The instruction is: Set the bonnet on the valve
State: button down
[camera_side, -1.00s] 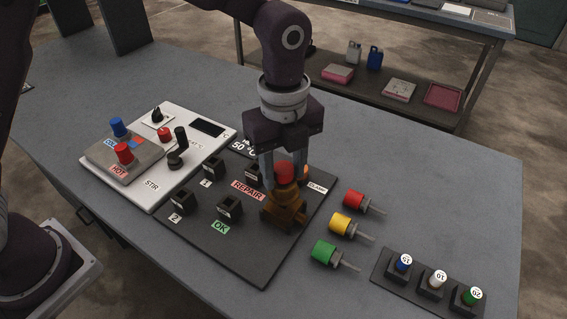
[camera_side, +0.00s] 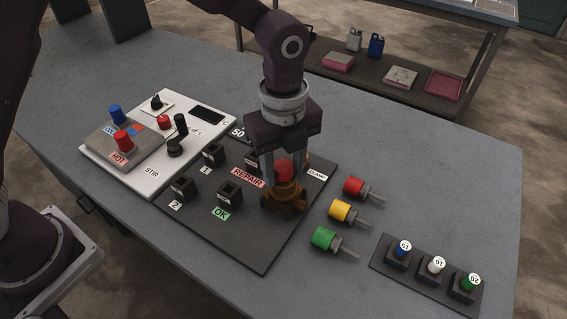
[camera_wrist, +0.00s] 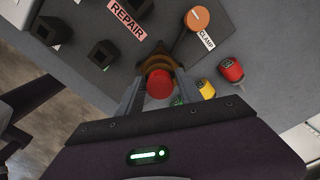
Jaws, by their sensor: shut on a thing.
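My gripper (camera_side: 285,181) is shut on the bonnet, a brass-coloured piece with a red top (camera_side: 284,169). The bonnet is upright and right over the brass valve body (camera_side: 283,203) on the dark board. The bonnet and the valve look to meet, but the fingers cover part of the joint, so I cannot tell whether it is fully seated. In the wrist view the red top (camera_wrist: 159,84) sits between the two fingers, with brass showing behind it. An orange clamp knob (camera_wrist: 197,19) is beside the valve on the board.
The board (camera_side: 250,245) carries several black sockets and the REPAIR and OK labels. Red (camera_side: 354,186), yellow (camera_side: 340,210) and green (camera_side: 323,237) handled pieces lie to the right. A small rack (camera_side: 419,287) stands farther right. A white stirrer panel (camera_side: 150,190) is at left.

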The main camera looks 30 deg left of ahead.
aim_at(283, 166)
jog(key=c, duration=0.7)
grip_release()
jog(key=shift+r, duration=0.1)
jog(key=shift+r, duration=2.4)
notch_tip(283, 166, up, 7)
